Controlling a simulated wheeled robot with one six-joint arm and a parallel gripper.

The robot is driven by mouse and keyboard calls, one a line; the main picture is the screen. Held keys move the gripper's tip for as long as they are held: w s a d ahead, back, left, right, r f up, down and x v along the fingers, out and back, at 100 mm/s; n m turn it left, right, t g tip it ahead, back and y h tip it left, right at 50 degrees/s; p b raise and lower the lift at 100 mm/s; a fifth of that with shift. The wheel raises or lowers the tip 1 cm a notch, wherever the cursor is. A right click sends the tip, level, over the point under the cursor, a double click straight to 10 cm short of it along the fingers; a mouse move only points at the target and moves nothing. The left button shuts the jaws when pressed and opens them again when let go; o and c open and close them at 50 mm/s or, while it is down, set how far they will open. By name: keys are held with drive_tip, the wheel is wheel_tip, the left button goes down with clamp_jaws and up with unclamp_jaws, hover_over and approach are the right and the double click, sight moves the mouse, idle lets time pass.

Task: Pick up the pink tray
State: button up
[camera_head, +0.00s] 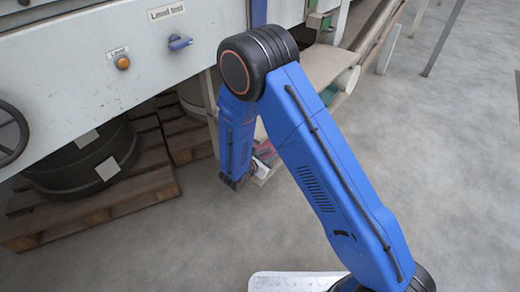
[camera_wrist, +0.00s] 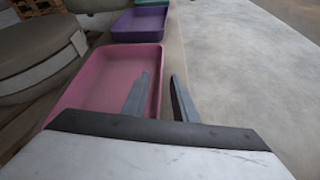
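The pink tray (camera_wrist: 100,78) fills the left middle of the wrist view, an empty, shallow, open-topped tray. My gripper (camera_wrist: 160,77) is open, with its two fingers apart over the tray's right side. The left finger shows over the tray's inside and the right finger outside it, with the right wall between them. I cannot tell whether either finger touches the wall. The near end of the tray is hidden behind my gripper's body. In the head view my gripper (camera_head: 236,182) points down beside a low shelf, and the tray is mostly hidden there by my arm.
A purple tray (camera_wrist: 138,25) stands beyond the pink one, with a green tray (camera_wrist: 152,2) behind it. A dark round drum (camera_head: 85,160) sits on a wooden pallet (camera_head: 120,200) at left. A grey machine panel (camera_head: 60,60) is above. The floor (camera_head: 420,150) at right is clear.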

drive_tip(key=x, duration=0.2)
drive_tip(key=shift+w+d+f, duration=0.1)
drive_tip(key=shift+w+d, duration=0.05)
drive_tip(key=shift+w, duration=0.05)
clamp_jaws()
